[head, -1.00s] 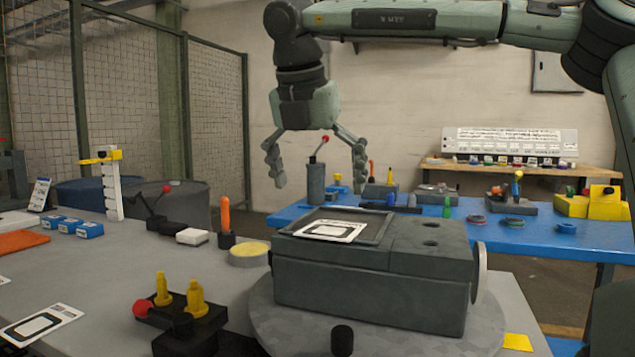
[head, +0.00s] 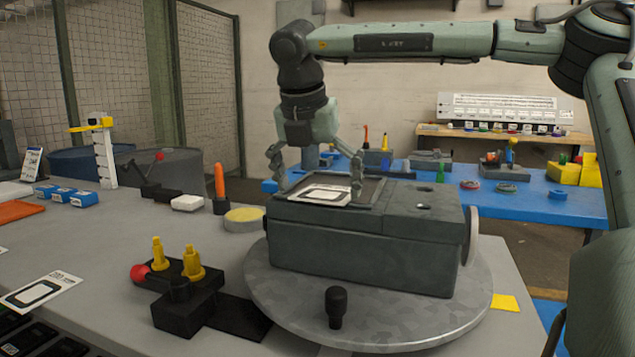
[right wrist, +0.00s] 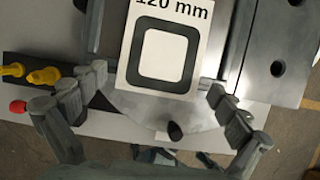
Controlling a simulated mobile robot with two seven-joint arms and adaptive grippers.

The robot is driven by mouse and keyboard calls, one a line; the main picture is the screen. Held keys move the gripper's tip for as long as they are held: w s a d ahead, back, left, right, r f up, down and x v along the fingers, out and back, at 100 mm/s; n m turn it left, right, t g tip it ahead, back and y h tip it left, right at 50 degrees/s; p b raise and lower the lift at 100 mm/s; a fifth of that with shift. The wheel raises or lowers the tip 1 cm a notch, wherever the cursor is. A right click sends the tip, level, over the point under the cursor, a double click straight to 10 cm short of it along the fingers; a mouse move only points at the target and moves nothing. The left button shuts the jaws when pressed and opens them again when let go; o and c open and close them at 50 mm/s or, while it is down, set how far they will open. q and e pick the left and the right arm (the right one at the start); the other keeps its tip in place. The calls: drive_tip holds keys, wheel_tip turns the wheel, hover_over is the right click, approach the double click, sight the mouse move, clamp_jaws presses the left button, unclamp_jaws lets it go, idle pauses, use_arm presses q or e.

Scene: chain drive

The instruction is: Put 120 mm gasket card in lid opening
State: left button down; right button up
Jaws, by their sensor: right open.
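A white gasket card (head: 325,194) with a dark square outline lies on the lid of the grey box (head: 360,245), over the left part of the framed lid opening (head: 369,192). In the right wrist view the card (right wrist: 165,50) reads "120 mm" and sits slightly skewed; I cannot tell whether it lies flat inside the frame. My right gripper (head: 315,180) is open and empty, just above the card. In the right wrist view its fingers (right wrist: 157,84) stand apart on either side of the card. My left gripper is not in view.
The box stands on a round turntable (head: 285,310) with a black knob (head: 336,306). A black fixture with yellow pegs (head: 192,265) stands at its left. Another card (head: 42,292) lies at the front left. A blue table (head: 540,200) is behind.

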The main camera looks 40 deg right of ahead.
drive_tip(key=shift+c, duration=0.5)
drive_tip(key=shift+s, duration=0.15)
drive_tip(key=c, duration=1.6)
drive_tip(key=shift+a+f, duration=0.1)
clamp_jaws()
